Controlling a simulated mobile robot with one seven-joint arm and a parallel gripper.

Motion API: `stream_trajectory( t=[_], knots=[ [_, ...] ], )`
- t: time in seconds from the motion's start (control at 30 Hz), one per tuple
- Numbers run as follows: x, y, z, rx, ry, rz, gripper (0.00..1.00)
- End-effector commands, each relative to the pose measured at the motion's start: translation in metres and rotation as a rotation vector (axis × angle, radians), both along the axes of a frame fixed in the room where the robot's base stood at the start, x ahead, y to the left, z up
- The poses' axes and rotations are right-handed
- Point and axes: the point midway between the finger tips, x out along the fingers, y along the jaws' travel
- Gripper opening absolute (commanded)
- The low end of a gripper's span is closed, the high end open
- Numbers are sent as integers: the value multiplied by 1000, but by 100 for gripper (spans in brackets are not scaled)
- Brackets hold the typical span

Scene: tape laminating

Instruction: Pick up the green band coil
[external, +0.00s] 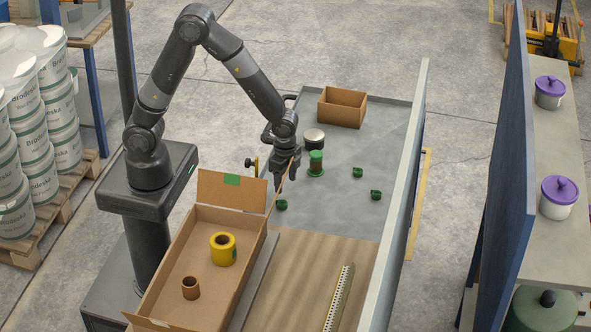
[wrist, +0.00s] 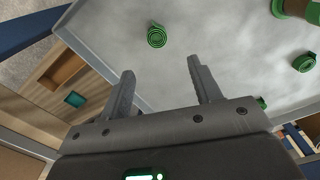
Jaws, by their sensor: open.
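Three small green band coils lie on the grey table top in the external view: one near the cardboard box (external: 282,205), one farther back (external: 357,172) and one at the right (external: 376,195). My gripper (external: 285,178) hangs above the table's left part, near the coil by the box. In the wrist view my gripper (wrist: 162,72) is open, with nothing between its fingers. A spiral green coil (wrist: 157,36) lies beyond the fingertips, apart from them. Another coil (wrist: 305,62) is at the right, and a third (wrist: 262,103) is partly hidden behind my gripper.
An open cardboard box (external: 163,262) holds a yellow tape roll (external: 223,249) and a brown roll (external: 191,288). A small brown box (external: 342,107) is at the back. A raised panel (external: 402,190) borders the right.

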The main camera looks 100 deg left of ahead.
Motion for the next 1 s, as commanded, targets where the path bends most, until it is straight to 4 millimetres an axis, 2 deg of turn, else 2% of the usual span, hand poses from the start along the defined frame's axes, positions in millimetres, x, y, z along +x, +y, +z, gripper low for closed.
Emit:
stream_trajectory(
  t=[0.1,0.37,0.57,0.7,1.0],
  knots=[
    [-1,0,-19,-1,3,0,58],
    [-3,0,-37,0,2,0,58],
    [-13,1,-67,-1,4,0,58],
    [-11,1,-80,0,1,0,58],
    [-10,1,-85,1,-1,1,58]
  ],
)
